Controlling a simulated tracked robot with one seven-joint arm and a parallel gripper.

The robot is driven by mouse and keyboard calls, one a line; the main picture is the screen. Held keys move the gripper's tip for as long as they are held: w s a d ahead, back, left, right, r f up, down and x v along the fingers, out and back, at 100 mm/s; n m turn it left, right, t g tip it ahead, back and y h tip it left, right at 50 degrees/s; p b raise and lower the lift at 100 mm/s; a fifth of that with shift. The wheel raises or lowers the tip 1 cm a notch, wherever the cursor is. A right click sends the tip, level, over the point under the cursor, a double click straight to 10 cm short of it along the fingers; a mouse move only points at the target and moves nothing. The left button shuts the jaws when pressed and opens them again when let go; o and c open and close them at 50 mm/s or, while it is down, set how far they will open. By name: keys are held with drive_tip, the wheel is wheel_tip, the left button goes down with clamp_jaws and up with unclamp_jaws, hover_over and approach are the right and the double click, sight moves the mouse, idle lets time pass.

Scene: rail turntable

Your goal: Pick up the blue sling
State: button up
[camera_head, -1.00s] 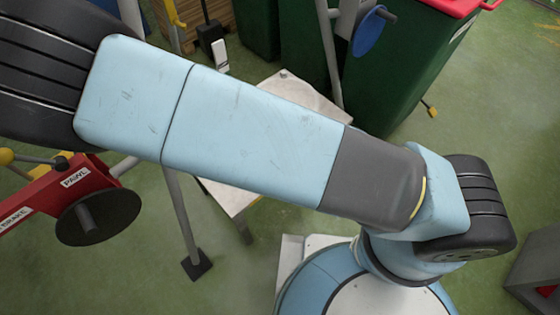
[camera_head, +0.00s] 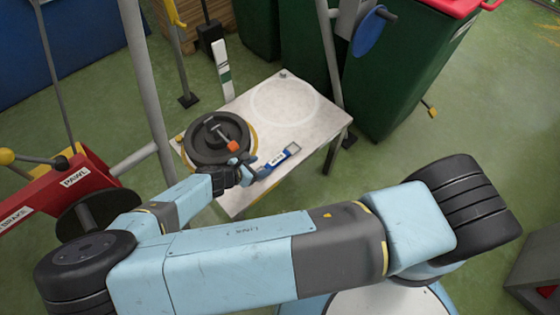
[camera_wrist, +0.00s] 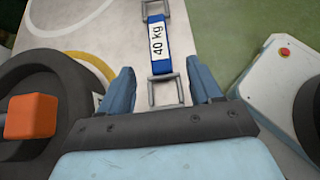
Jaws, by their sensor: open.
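The blue sling (camera_head: 281,161) lies on the white table, to the right of the black wheel-like disc. In the wrist view the sling (camera_wrist: 160,67) is a blue strap with a white "40 kg" label and a metal loop at each end. My gripper (camera_wrist: 162,88) is open and empty. Its two blue fingers stand apart on either side of the near loop, with the strap ahead between them in the picture. I cannot tell how high they are above the table. In the head view my gripper (camera_head: 246,173) is beside the near end of the sling.
The white table (camera_head: 235,201) has a painted circle and free room at its far right. The black disc (camera_head: 205,157) with an orange-knobbed handle (camera_head: 232,146) stands close to my gripper's left. Red PAWL equipment (camera_head: 50,195) is at left; green bins (camera_head: 400,80) stand behind.

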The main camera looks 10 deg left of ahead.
sight(276, 160)
drive_tip(key=shift+x, duration=4.6)
drive_tip(key=shift+w+r, duration=0.15)
drive_tip(key=shift+c, duration=0.5)
drive_tip(key=c, duration=1)
clamp_jaws()
drive_tip(key=shift+r, duration=0.1)
